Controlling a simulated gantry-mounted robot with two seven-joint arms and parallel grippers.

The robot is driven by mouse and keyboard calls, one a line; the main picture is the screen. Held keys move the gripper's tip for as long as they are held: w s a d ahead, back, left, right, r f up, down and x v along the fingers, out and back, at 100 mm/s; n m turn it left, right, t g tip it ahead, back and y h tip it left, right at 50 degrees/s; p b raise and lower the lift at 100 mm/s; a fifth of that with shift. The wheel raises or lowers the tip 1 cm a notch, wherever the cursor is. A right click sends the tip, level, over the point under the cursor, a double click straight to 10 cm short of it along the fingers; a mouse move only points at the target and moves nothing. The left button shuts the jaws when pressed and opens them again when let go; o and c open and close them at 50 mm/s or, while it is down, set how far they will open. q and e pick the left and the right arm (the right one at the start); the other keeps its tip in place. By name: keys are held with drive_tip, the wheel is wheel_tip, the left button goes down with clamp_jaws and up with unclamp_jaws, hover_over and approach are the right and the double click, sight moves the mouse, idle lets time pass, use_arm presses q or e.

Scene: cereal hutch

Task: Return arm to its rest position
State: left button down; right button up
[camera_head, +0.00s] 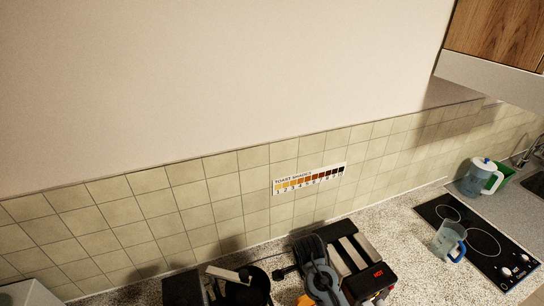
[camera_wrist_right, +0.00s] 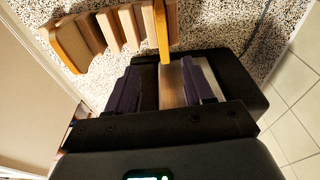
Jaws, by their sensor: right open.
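My right gripper (camera_wrist_right: 163,85) shows in the right wrist view with its two dark purple fingers apart and nothing clearly held between them. A black toaster with silver slots (camera_head: 352,262) stands on the counter in the head view. In the wrist view a black body with a silver strip (camera_wrist_right: 172,88) lies behind the fingers; it appears to be the toaster. A row of bread-like slices (camera_wrist_right: 118,30) is beyond the fingertips, with one yellow-orange edge reaching toward the gap. A grey-blue part (camera_head: 321,280) overlaps the toaster in the head view, perhaps my arm. My left gripper cannot be made out.
Dark objects (camera_head: 243,288) stand left of the toaster, hard to identify. A blue measuring jug (camera_head: 447,241) is by the black hob (camera_head: 482,245). A white-handled pitcher (camera_head: 478,177) stands behind. A toast-shade chart (camera_head: 310,179) is on the tiles. A wooden cupboard (camera_head: 497,30) hangs upper right.

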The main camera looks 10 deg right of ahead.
drive_tip(key=s+d+r+n+t+p, duration=0.1)
drive_tip(key=s+d+r+n+p, duration=0.1)
drive_tip(key=s+n, duration=0.3)
drive_tip(key=s+d+r+n+t+y+p, duration=0.1)
drive_tip(key=s+n, duration=0.4)
drive_tip(key=s, duration=0.9)
drive_tip(key=s+d+r+n+t+p, duration=0.1)
drive_tip(key=s+d+r+n+p, duration=0.1)
drive_tip(key=s+n, duration=0.4)
drive_tip(key=s+d+r, duration=0.1)
drive_tip(key=s, duration=0.3)
drive_tip(key=shift+s+d+y+p, duration=0.15)
drive_tip(key=shift+s+y+p, duration=0.05)
drive_tip(key=shift+y+p, duration=0.2)
